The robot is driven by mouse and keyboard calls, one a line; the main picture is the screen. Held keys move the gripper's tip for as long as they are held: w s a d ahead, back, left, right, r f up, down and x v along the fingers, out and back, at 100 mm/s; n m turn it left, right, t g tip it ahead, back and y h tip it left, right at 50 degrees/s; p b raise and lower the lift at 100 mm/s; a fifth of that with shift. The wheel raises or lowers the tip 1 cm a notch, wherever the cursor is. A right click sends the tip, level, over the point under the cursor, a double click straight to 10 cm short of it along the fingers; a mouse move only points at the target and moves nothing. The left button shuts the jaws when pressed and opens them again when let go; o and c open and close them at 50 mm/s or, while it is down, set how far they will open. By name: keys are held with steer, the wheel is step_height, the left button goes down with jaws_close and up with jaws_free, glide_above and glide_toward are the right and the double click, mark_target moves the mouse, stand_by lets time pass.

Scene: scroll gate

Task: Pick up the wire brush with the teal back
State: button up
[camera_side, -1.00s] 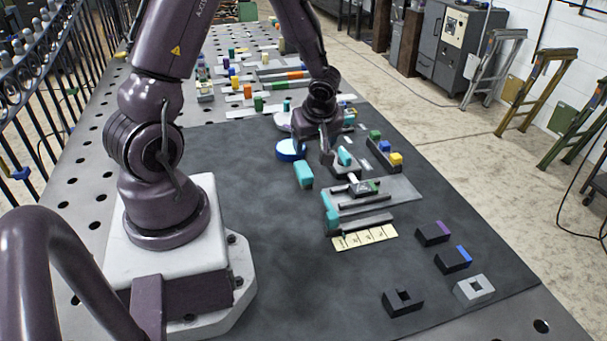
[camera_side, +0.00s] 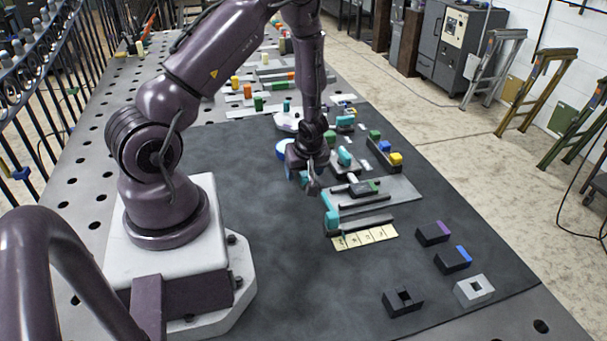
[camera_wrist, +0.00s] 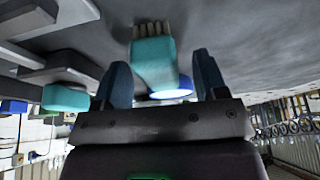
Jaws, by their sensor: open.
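The wire brush with the teal back (camera_wrist: 153,62) shows in the wrist view, its pale bristles pointing to the top of the picture. It lies between the two dark blue-grey fingers of my gripper (camera_wrist: 161,70), with a visible gap on each side. In the side view my gripper (camera_side: 304,181) is low over the dark mat (camera_side: 270,240), where it largely hides the brush. The fingers are open and hold nothing. Whether they are low enough to straddle the brush fully cannot be told.
A blue round object (camera_side: 282,150) is just behind my gripper. To the right are a grey plate (camera_side: 400,190) with dark rails and a teal block (camera_side: 332,218). Several dark blocks, such as this blue-topped one (camera_side: 453,260), stand front right. The front mat is mostly clear.

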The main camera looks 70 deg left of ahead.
steer(key=shift+a+f, duration=0.2)
steer(key=shift+f, duration=0.3)
steer(key=c, duration=1.1)
steer(key=shift+r, duration=0.1)
step_height(320, 180, up, 10)
